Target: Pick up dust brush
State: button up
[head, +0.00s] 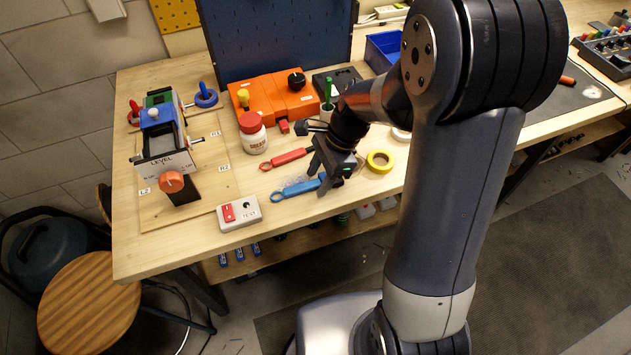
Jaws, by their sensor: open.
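A blue tool (297,188) with a ring at its left end lies near the front edge of the wooden bench; it may be the dust brush, but its right end is hidden by my gripper. A similar red tool (288,158) with a ring end lies just behind it. I cannot tell from this view which one is the brush. My gripper (322,178) points down over the right end of the blue tool, with its jaws open. Whether it touches the tool cannot be told.
Yellow tape (380,161) lies close right of my gripper. A red-capped white bottle (253,134), orange box (274,96) and holder with a green-handled tool (327,104) stand behind. A switch box (239,213) and lever stand (163,145) are left. Bare wood (190,240) shows front left.

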aim_at(320, 181)
jog(key=c, duration=0.6)
jog(key=shift+c, duration=0.2)
notch_tip(320, 181, up, 10)
dwell(0.3)
